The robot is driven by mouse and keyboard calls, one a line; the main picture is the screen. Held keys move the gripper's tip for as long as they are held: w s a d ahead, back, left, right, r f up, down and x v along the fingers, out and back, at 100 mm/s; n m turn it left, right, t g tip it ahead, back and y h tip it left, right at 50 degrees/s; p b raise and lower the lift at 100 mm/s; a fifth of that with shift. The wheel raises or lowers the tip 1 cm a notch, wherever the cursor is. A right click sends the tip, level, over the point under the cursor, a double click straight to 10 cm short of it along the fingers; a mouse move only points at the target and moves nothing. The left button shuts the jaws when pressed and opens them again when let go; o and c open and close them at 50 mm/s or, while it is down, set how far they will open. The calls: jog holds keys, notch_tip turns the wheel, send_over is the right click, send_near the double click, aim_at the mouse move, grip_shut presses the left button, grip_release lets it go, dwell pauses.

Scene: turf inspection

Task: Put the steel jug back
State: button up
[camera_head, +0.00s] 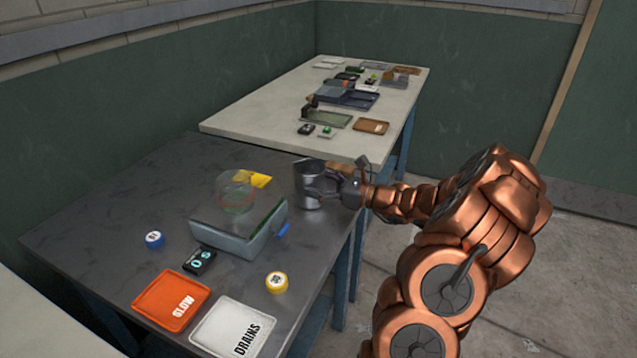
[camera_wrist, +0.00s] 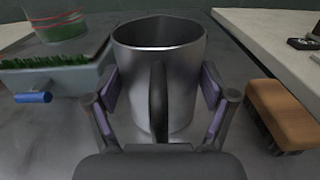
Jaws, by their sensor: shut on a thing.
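The steel jug (camera_head: 309,183) is at the far right of the dark table, near its right edge. In the wrist view the steel jug (camera_wrist: 185,62) stands upright, with its dark handle toward my palm and its open mouth showing. My gripper (camera_head: 325,187) is shut on the jug. In the wrist view my gripper (camera_wrist: 161,92) has one finger pad on each side of the jug's body. I cannot tell whether the jug's base touches the table.
A turf tray (camera_head: 232,242) with a clear ring (camera_head: 237,190) stands left of the jug. A wooden brush (camera_wrist: 285,112) lies close right of my gripper. An orange plate (camera_head: 170,297), a white plate (camera_head: 235,330), a timer (camera_head: 199,261) and two round tokens lie nearer. A second table (camera_head: 255,125) stands behind.

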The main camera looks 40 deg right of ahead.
jog(key=o, duration=1.5)
jog(key=shift+f, duration=0.15)
jog(key=shift+r, duration=0.2)
jog(key=b+v, duration=0.1)
jog(key=v, duration=1.1)
jog(key=shift+f, duration=0.1)
